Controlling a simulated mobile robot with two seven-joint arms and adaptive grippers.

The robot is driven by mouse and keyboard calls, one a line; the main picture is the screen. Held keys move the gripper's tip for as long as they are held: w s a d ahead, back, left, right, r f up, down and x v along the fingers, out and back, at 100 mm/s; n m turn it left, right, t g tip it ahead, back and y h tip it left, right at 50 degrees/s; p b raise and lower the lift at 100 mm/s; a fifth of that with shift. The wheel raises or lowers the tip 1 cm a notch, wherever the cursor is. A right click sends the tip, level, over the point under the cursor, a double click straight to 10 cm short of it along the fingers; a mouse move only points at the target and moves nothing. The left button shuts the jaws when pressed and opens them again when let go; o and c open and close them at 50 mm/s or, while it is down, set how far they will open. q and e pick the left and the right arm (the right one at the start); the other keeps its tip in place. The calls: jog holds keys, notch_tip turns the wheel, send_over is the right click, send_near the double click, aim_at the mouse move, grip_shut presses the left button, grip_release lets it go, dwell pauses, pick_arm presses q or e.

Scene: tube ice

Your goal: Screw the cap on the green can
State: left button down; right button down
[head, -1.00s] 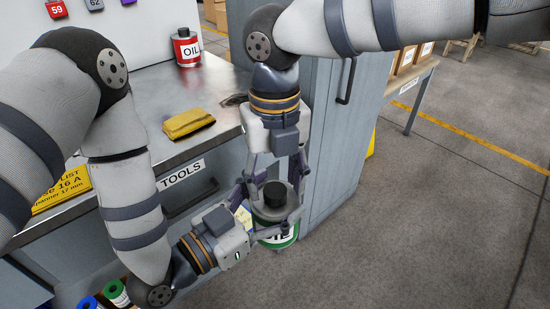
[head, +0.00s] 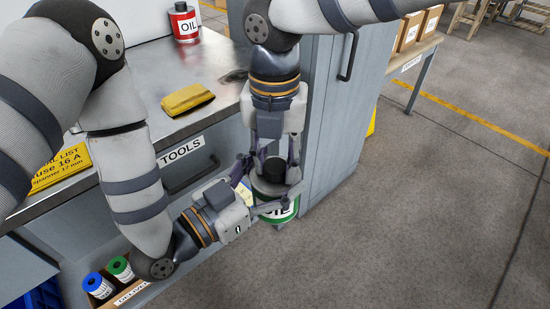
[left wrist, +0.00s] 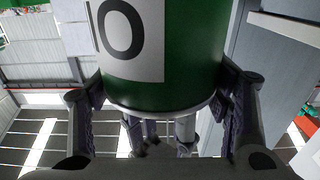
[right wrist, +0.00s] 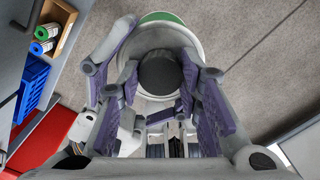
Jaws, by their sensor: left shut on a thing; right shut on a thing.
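The green can (head: 279,214) with a white label stands upright in my left gripper (head: 270,201), in front of the workbench. In the left wrist view the can (left wrist: 200,50) fills the top middle, with a finger on each side of it. The black cap (head: 267,173) is at the top of the can. My right gripper (head: 275,172) comes from above and is shut on the cap. In the right wrist view the cap (right wrist: 160,74) lies between the fingers, over the can's pale top. Whether its thread is engaged cannot be seen.
A box (head: 125,293) with blue-topped and green-topped containers is at lower left. A grey cabinet (head: 335,130) stands behind the can. The floor at right is clear.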

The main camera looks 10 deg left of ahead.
jog(key=m, duration=0.5)
jog(key=shift+d, duration=0.1)
jog(key=m, duration=1.9)
jog(key=c, duration=1.2)
grip_release()
jog(key=shift+o, duration=0.2)
